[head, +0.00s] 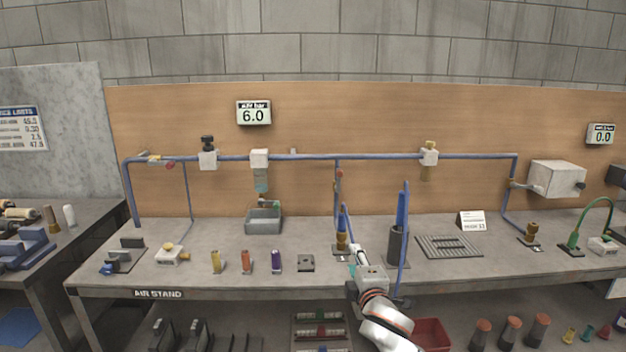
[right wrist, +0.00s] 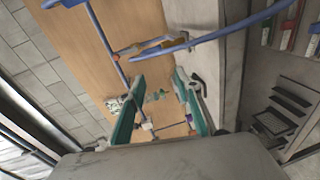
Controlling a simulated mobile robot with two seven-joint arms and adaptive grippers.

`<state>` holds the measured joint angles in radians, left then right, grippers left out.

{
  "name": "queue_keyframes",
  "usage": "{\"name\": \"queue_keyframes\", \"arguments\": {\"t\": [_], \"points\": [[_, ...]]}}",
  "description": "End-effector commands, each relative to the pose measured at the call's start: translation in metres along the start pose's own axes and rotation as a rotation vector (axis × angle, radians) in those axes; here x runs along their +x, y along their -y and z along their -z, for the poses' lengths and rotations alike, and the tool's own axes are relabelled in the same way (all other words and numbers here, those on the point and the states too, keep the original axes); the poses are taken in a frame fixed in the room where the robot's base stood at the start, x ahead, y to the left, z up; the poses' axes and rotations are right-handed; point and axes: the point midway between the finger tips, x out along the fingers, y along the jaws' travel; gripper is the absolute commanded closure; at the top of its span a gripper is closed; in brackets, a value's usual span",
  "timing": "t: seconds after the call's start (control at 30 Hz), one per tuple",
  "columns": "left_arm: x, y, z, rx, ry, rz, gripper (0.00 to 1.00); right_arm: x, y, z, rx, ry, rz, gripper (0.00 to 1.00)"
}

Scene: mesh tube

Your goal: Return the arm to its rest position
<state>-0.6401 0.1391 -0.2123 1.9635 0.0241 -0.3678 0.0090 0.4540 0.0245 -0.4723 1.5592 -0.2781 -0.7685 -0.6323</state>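My right arm comes up from the bottom of the head view, with its gripper (head: 353,264) over the front of the bench, right of centre. In the right wrist view its two teal fingers (right wrist: 158,108) stand apart, with no object seen held between them. In the head view the gripper is just in front of a brass fitting (head: 342,240) with a blue tube. I cannot tell whether they touch. A dark holder with upright blue tubes (head: 397,243) stands just right of the gripper. My left gripper is not in view.
The bench (head: 215,283) carries a grey bin (head: 263,221), several small coloured cylinders, a slotted plate (head: 449,246) and a green hose (head: 594,222). Blue piping (head: 380,156) runs along the wooden back panel. A red bin (head: 432,334) sits below the bench. The bench front right of the tubes is clear.

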Motion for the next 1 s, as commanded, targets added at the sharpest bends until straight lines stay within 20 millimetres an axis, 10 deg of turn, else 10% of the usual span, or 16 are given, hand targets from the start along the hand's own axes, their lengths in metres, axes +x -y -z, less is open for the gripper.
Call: {"name": "queue_keyframes", "arguments": {"t": [0.5,0.8,1.0], "points": [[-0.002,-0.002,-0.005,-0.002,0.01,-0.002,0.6,-0.181,0.263,-0.048,0.748,0.038,0.315,0.66],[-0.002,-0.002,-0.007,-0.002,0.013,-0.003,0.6,-0.315,0.343,-0.074,1.137,0.162,0.426,0.66],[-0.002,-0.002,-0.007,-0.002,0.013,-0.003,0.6,-0.358,0.358,-0.082,1.26,0.213,0.45,0.66]]}}
